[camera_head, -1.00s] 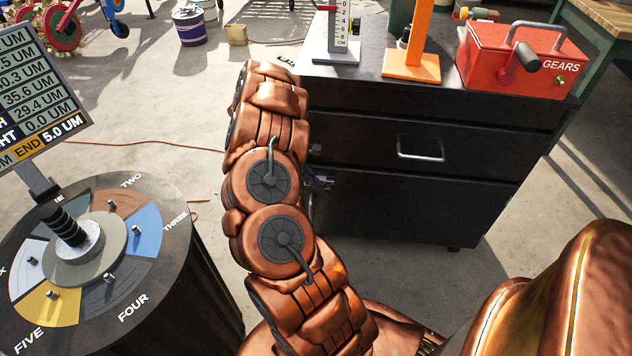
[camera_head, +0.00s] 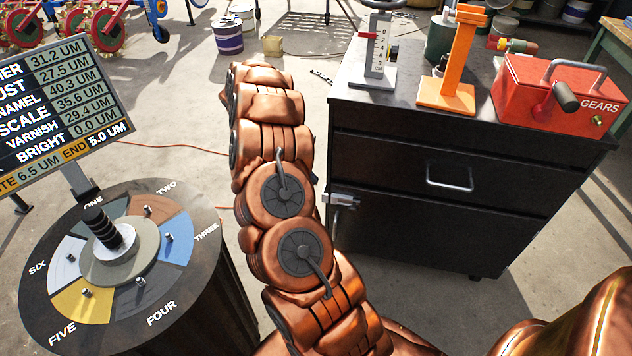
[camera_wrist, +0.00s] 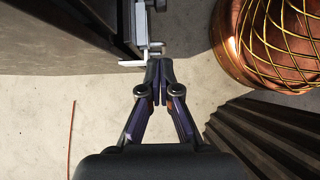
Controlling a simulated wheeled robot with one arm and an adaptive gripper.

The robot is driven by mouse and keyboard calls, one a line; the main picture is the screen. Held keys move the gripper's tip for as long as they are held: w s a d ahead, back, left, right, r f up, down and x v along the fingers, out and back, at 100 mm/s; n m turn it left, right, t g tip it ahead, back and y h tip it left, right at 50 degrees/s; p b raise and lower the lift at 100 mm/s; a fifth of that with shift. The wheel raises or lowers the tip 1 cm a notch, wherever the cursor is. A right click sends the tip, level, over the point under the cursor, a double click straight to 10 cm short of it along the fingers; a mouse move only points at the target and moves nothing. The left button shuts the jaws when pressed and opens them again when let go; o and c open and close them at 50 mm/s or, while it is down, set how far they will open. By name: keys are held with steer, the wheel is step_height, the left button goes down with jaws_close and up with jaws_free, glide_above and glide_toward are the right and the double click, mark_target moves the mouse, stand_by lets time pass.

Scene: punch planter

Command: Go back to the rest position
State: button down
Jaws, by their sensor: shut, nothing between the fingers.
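My gripper (camera_wrist: 160,72) is shut and empty in the wrist view, its fingertips together in front of a metal latch (camera_wrist: 141,45). The tips look close to the latch; I cannot tell whether they touch it. In the head view my copper arm rises through the middle and hides the gripper. The latch also shows there, on the left edge of a black cabinet (camera_head: 420,225), just right of my arm.
A round dial drum (camera_head: 195,315) with numbered coloured sectors stands left, with a readout board (camera_head: 60,85) above. On the cabinet are a height gauge (camera_head: 377,55), an orange stand (camera_head: 455,60) and a red GEARS box (camera_head: 545,95). Floor shows between drum and cabinet.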

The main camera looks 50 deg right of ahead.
stand_by(0.7)
steer(key=s+a+r+t+y, duration=0.1)
steer(key=a+r+t, duration=0.1)
steer(key=a+r, duration=0.75)
steer(key=s+a+r+t+y, duration=0.1)
steer(key=a+r, duration=0.3)
steer(key=a, duration=1)
steer(key=s+a+r+m+t+y, duration=0.1)
steer(key=s+a+r+m, duration=0.1)
steer(key=s+a, duration=0.65)
steer(key=s+a+r+m, duration=0.3)
steer(key=s+a, duration=0.2)
steer(key=s, duration=0.6)
step_height(320, 180, up, 26)
steer(key=s+t+p, duration=0.1)
steer(key=p, duration=2.3)
steer(key=shift+s+d+p, duration=0.15)
steer(key=shift+d+p, duration=0.05)
steer(key=shift+p, duration=0.2)
steer(key=shift+d+f, duration=0.1)
steer(key=shift+d, duration=0.05)
